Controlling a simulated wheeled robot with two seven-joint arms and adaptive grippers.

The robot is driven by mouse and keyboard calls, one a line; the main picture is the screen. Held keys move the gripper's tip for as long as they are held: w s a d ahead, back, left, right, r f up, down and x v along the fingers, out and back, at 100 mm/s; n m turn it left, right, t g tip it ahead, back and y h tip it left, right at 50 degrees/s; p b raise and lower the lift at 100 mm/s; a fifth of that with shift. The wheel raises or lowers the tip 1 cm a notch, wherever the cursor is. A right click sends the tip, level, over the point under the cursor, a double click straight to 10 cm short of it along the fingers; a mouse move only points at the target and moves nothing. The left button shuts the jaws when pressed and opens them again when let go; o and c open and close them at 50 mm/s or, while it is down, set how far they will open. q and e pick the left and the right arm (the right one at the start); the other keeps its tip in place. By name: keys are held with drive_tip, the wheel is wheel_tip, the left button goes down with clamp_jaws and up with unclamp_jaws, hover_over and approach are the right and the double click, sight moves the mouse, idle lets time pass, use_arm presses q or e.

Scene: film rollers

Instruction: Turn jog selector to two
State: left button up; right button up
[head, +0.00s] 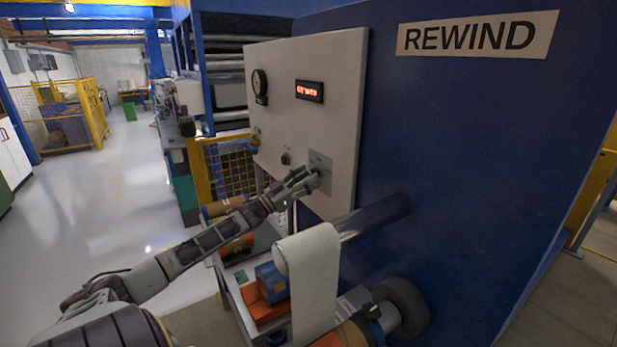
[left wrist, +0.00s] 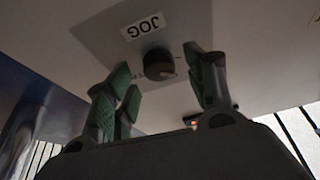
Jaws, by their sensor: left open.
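The jog selector is a dark round knob (left wrist: 158,64) on a grey plate, under a JOG label (left wrist: 143,27) that appears upside down in the left wrist view. In the head view the grey jog plate (head: 322,160) sits low on the right of the pale control panel (head: 335,75). My left gripper (head: 308,178) reaches up to this plate. In the left wrist view the left gripper (left wrist: 165,80) is open, with green-padded fingers on both sides of the knob, apparently not touching it. The knob's pointer setting is too dark to read. My right gripper is not in view.
The floor at left is clear.

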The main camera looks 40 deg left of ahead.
use_arm(q)
drive_tip(key=shift+w+d+r, duration=0.1)
drive_tip(key=shift+w+r, duration=0.1)
drive_tip(key=shift+w, duration=0.15)
drive_tip(key=shift+c, duration=0.3)
drive_tip(key=c, duration=0.9)
drive_tip(key=shift+c, duration=0.2)
